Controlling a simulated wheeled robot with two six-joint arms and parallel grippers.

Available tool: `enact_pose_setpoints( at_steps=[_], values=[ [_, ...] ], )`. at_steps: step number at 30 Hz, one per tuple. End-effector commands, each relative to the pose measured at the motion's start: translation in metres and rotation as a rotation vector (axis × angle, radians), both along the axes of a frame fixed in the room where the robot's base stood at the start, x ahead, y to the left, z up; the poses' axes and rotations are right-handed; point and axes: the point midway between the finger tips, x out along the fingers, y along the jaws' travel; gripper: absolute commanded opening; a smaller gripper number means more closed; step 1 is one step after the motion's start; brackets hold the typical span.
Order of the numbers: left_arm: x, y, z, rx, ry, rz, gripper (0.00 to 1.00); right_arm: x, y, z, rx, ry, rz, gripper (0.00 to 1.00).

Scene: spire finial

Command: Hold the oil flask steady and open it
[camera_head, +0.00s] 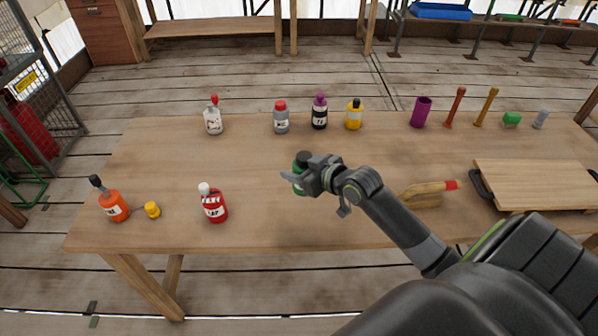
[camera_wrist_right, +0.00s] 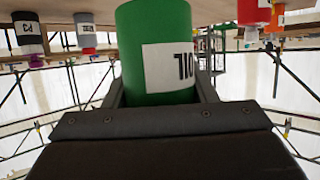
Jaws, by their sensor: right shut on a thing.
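The oil flask is a green cylinder with a white label. In the head view the oil flask (camera_head: 298,178) is mostly hidden behind my right gripper (camera_head: 290,177), with its dark cap showing just above. In the right wrist view the green flask (camera_wrist_right: 160,80) fills the middle, its label reading OIL, with the two fingers of my right gripper (camera_wrist_right: 160,92) closed on its sides. The flask looks upright on the table in the head view; whether it touches the table is hidden. My left gripper is in neither view.
On the wooden table (camera_head: 265,225), a red bottle (camera_head: 214,205), a yellow cap-like piece (camera_head: 152,210) and an orange bottle (camera_head: 113,207) stand left. Several bottles line the back. A brush (camera_head: 425,195) and a board (camera_head: 535,185) lie right. The front middle is clear.

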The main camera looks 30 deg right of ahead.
Motion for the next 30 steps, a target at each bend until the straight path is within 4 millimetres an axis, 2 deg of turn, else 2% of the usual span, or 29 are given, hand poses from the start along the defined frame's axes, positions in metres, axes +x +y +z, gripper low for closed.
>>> enact_pose_setpoints(
  at_steps=[1, 2, 11, 20, 23, 26, 30],
  values=[
    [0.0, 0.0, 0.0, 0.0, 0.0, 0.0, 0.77, 0.0, 0.0, 0.0, 0.0, -0.001, 0.0, 0.22],
    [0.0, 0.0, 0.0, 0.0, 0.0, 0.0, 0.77, 0.0, 0.0, 0.0, 0.0, -0.001, 0.0, 0.5],
    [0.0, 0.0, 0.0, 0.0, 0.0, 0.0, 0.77, 0.0, 0.0, 0.0, -0.001, -0.001, 0.0, 0.11],
    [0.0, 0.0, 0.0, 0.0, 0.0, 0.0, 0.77, 0.0, 0.001, 0.0, 0.0, -0.001, 0.002, 0.11],
    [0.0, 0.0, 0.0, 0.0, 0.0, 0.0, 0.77, -0.004, 0.008, 0.004, 0.003, 0.0, 0.014, 0.11],
    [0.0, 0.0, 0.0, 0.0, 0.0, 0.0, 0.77, -0.014, 0.024, 0.013, 0.009, 0.001, 0.044, 0.11],
    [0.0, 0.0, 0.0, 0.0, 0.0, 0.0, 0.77, -0.04, 0.058, 0.033, 0.016, 0.004, 0.11, 0.11]
  ],
)
